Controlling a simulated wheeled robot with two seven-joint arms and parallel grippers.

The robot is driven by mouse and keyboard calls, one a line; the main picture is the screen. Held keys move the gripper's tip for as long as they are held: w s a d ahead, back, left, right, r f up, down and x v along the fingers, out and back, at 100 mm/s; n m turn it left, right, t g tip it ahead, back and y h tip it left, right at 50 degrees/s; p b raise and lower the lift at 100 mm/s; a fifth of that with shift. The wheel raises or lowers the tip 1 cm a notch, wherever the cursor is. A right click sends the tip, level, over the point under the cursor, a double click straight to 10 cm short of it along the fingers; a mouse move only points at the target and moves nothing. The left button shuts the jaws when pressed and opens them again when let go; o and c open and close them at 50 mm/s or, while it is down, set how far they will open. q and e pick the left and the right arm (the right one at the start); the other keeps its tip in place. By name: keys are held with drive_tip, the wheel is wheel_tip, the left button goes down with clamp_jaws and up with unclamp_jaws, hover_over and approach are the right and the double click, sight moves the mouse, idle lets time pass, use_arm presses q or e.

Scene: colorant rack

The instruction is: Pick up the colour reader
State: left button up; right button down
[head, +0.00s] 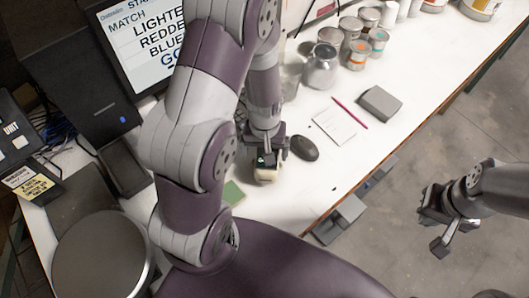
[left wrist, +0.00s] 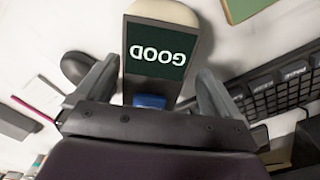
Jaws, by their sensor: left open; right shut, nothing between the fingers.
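The colour reader (left wrist: 155,50) is a pale-ended handheld device with a dark screen reading GOOD upside down and a blue part below it. In the head view the colour reader (head: 266,175) lies on the white bench, partly hidden by my left gripper (head: 267,155). In the left wrist view my left gripper (left wrist: 155,92) is open, with one finger on each side of the reader's body. I cannot tell whether the fingers touch it. My right gripper (head: 443,232) is shut and empty, over the floor beyond the bench's front edge.
A dark mouse (head: 304,148) lies just right of the reader. A keyboard (left wrist: 275,92) is close on its other side. Several cans stand behind; a monitor (head: 140,45) stands back left.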

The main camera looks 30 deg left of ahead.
use_arm(q)
drive_tip(key=shift+w+d+f, duration=0.25)
drive_tip(key=shift+w+f, duration=0.05)
drive_tip(key=shift+f, duration=0.3)
drive_tip(key=shift+w+d+f, duration=0.2)
drive_tip(key=shift+w+f, duration=0.05)
drive_tip(key=shift+f, duration=0.3)
drive_tip(key=shift+s+a, duration=0.1)
drive_tip(key=shift+s+a+r, duration=0.1)
drive_tip(key=shift+s, duration=0.1)
drive_tip(key=c, duration=1.4)
drive_tip(key=shift+w, duration=0.15)
drive_tip(key=c, duration=0.3)
